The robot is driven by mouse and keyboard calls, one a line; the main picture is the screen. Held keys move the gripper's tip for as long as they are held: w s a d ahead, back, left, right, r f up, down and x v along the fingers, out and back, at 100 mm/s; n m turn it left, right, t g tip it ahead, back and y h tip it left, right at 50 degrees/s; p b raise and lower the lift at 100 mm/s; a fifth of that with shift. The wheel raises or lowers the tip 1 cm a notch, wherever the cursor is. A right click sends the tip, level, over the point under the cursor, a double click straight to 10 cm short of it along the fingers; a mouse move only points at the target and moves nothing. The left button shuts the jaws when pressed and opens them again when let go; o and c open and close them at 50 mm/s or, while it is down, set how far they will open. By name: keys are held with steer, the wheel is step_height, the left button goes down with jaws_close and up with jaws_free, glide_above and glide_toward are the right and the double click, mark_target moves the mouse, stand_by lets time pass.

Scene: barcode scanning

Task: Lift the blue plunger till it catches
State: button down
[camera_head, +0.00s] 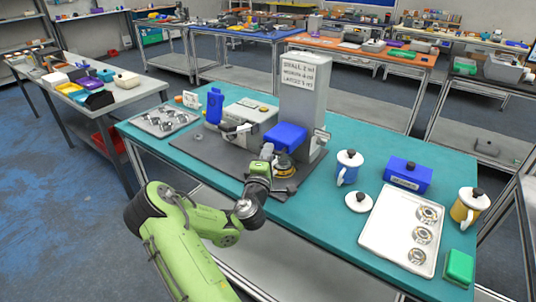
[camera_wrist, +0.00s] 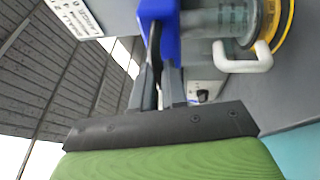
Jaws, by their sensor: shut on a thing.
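The blue plunger (camera_head: 285,137) is a box-shaped blue block at the front of the tall grey column of the machine. In the wrist view its blue part (camera_wrist: 169,38) is at the top middle, at the fingertips. My gripper (camera_head: 267,150) is at the block's front left, and in the wrist view the gripper (camera_wrist: 158,45) is shut on the blue part. Below the block, a round piece with a yellow rim (camera_head: 284,163) stands on the machine's base. The wrist view shows a clear cylinder (camera_wrist: 232,20) and a white handle (camera_wrist: 252,60) beside it. The catch cannot be seen.
A signed grey column (camera_head: 304,100) rises behind the block.

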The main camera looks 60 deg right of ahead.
step_height(320, 180, up, 12)
steer(key=p, duration=0.7)
steer(key=shift+f+p, duration=0.25)
steer(key=shift+p, duration=0.15)
steer(key=c, duration=1.2)
jaws_free()
steer(key=shift+f, duration=0.1)
steer(key=b+v, duration=1.5)
steer(key=b, duration=0.3)
steer(key=shift+a+f+b, duration=0.2)
steer(key=shift+a+b, duration=0.15)
